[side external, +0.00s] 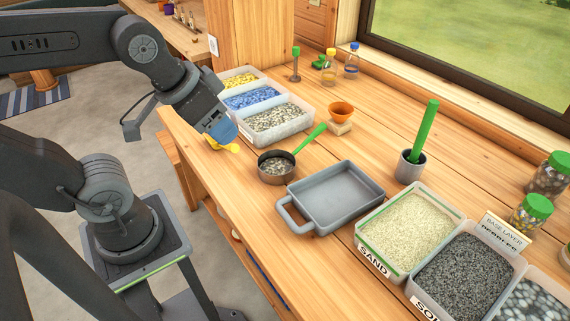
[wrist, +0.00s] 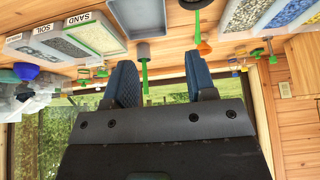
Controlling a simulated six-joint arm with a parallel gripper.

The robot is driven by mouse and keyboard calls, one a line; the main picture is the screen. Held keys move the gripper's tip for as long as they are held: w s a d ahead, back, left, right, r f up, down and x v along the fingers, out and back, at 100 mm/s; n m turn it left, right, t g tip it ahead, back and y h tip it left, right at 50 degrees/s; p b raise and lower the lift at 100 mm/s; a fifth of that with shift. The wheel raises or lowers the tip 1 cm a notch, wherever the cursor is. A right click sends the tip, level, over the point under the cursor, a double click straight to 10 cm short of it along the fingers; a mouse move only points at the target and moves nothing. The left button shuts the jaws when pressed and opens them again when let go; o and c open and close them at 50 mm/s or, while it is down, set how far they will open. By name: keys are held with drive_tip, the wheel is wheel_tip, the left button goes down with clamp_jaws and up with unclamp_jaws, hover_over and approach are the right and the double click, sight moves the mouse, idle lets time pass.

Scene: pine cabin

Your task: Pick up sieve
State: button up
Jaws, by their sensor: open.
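The sieve (side external: 270,178) appears to be the dark, round pan with a green handle in the side external view. It rests on the wooden table left of the grey tray, and grey gravel shows inside it. Its handle slants up to the right.
A grey tray (side external: 341,210) sits right of the sieve. A green rod (side external: 424,130) stands in a grey cup.

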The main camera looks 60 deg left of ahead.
idle(0.5)
drive_tip(key=shift+c, duration=1)
drive_tip(key=m+g, duration=0.6)
drive_tip(key=m, duration=0.5)
hover_over(285, 153)
wheel_tip(285, 153, down, 12)
drive_tip(key=f, duration=1.3)
drive_tip(key=shift+w+a+f, duration=0.1)
drive_tip(key=shift+a+f, duration=0.05)
drive_tip(key=shift+a, duration=0.05)
drive_tip(key=shift+c, duration=0.3)
